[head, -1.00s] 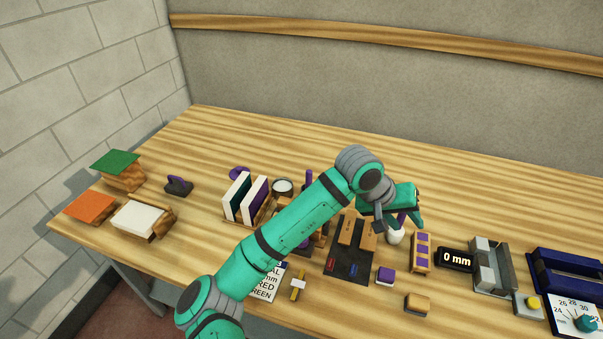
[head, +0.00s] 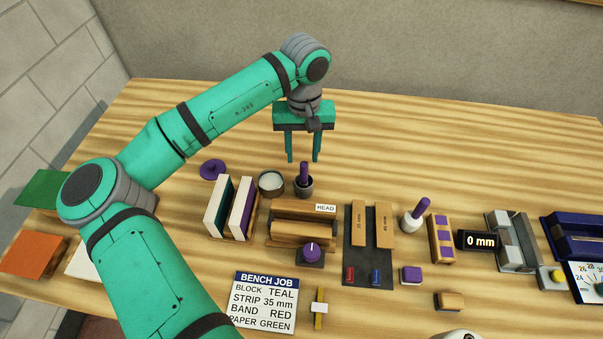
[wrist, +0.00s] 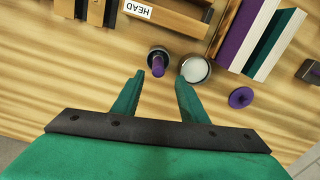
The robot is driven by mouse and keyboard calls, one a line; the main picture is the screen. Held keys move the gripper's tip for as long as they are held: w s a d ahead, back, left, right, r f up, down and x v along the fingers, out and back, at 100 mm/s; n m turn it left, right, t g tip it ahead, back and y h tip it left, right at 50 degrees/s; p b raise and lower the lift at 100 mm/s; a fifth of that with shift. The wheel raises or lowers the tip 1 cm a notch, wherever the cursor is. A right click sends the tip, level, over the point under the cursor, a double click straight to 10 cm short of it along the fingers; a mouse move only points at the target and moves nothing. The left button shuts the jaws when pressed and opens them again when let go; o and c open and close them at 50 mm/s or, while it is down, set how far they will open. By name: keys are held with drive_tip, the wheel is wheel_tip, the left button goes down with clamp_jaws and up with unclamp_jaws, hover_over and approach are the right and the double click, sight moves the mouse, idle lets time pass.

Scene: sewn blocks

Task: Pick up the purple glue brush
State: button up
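A purple-handled brush (head: 303,173) stands upright in a small dark cup (head: 304,189), beside a round dish with pale contents (head: 271,183). In the wrist view the purple handle (wrist: 158,66) points up from the cup, just beyond the fingertips. My gripper (head: 303,158) is open and empty, pointing down. It is above and apart from the handle, and the wrist view shows the handle near the gap between the fingertips (wrist: 160,79). A second purple handle (head: 422,206) leans in a white pot (head: 412,222) further right.
A rack with upright boards (head: 232,213) stands left of the cup, with a purple disc (head: 212,168) behind it. The table behind the cup is clear.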

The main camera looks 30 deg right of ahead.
sight(304, 172)
drive_tip(key=f, duration=0.4)
drive_tip(key=s+f, duration=0.1)
drive_tip(key=f, duration=0.1)
drive_tip(key=shift+f, duration=0.1)
drive_tip(key=shift+w+f, duration=0.1)
drive_tip(key=shift+f, duration=0.45)
clamp_jaws()
